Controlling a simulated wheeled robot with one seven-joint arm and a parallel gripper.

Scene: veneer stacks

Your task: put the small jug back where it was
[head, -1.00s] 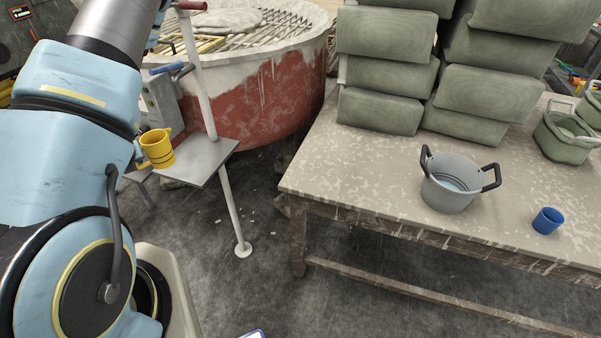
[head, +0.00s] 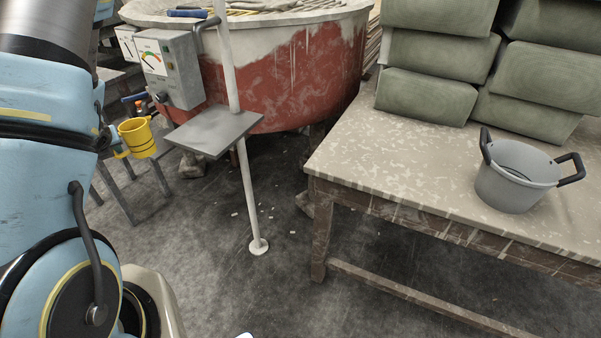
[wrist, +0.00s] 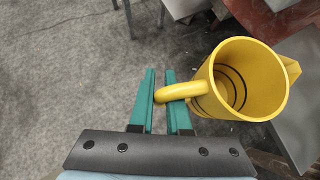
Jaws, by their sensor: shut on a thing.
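The small jug is a yellow mug-like vessel with dark bands, a spout and a looped handle. In the head view the jug (head: 138,138) hangs in the air beside my arm, left of a small grey shelf (head: 212,131) on a white post. In the wrist view the jug (wrist: 262,68) is right of my gripper (wrist: 160,78), its open mouth toward the camera. The teal fingers are shut on its handle. My arm hides most of the gripper in the head view. The jug looks empty.
A speckled worktable (head: 350,150) stands at the right, bearing a grey two-handled pot (head: 512,185) and stacked green blocks (head: 425,97). A large red and white vat (head: 290,85) stands behind the shelf, with a grey control box (head: 172,70). Floor between shelf and worktable is mostly clear.

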